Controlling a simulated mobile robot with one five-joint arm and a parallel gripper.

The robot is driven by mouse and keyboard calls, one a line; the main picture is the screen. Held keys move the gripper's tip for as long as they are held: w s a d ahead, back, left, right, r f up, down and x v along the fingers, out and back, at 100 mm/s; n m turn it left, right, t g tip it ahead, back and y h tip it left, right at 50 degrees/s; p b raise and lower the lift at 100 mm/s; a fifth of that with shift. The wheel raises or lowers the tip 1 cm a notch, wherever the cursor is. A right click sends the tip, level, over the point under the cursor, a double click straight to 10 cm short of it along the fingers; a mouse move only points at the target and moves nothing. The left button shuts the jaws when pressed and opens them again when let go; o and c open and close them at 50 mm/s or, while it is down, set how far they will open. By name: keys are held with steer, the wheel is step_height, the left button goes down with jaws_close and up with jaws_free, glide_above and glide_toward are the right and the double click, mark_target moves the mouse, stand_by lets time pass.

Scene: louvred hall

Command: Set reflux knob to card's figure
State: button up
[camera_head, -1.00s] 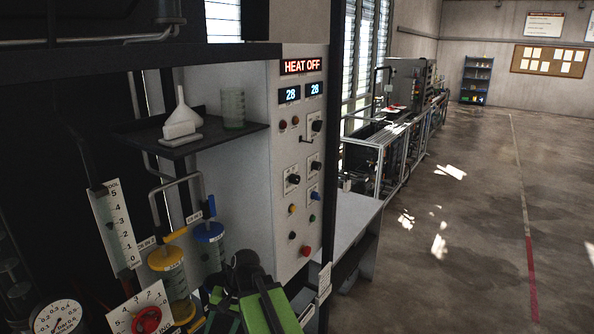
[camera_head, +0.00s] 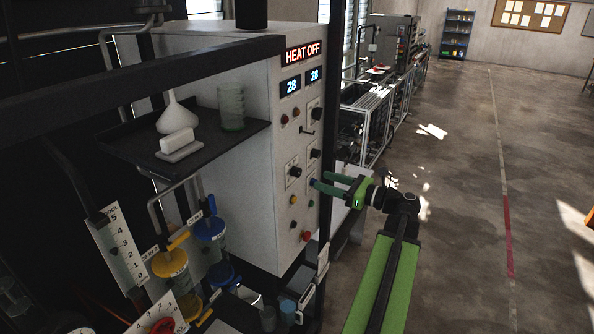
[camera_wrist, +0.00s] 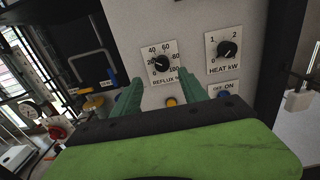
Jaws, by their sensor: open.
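The reflux knob (camera_wrist: 161,63) is black on a white "REFLUX %" plate in the wrist view. Its scale runs from 0 to 100; its pointer is too small to read surely. In the head view the knob (camera_head: 294,172) sits on the panel's front, left of my gripper. My gripper (camera_head: 319,179) is open and empty in front of the panel. In the wrist view its two green fingers (camera_wrist: 160,90) point at the panel just below the knob, one to either side, apart from it. I see no card with a legible figure.
A yellow button (camera_wrist: 171,101) lies below the reflux knob. A dark shelf (camera_head: 125,152) with a funnel and beaker juts out left. Floor at right is clear.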

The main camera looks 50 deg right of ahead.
mark_target(300, 173)
steer(key=shift+d+x, duration=0.2)
steer(key=shift+x, duration=4.55)
steer(key=shift+f, duration=0.1)
steer(key=shift+c, duration=0.4)
jaws_close()
